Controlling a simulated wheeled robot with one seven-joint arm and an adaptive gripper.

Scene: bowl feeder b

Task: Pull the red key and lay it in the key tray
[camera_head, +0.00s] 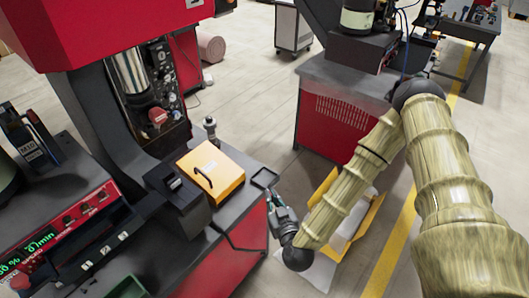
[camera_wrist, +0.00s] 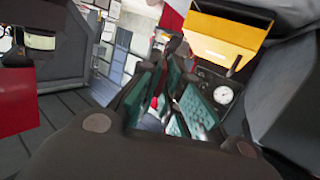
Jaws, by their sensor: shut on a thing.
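My gripper (camera_head: 271,196) is at the front right corner of the grey bench, close beside a small dark square tray (camera_head: 264,178), which looks like the key tray. In the wrist view the teal-padded fingers of my gripper (camera_wrist: 172,95) are shut on a small red piece, which looks like the red key (camera_wrist: 153,102). Most of it is hidden between the fingers. In the head view I cannot make out the key. I cannot tell whether the key touches anything besides the fingers.
A yellow box (camera_head: 211,171) with a black handle stands on the bench left of the tray, and also shows in the wrist view (camera_wrist: 225,40). A black block (camera_head: 178,198) stands beside it. An open carton (camera_head: 370,220) is on the floor behind my forearm. A red-and-grey cabinet (camera_head: 335,118) stands beyond.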

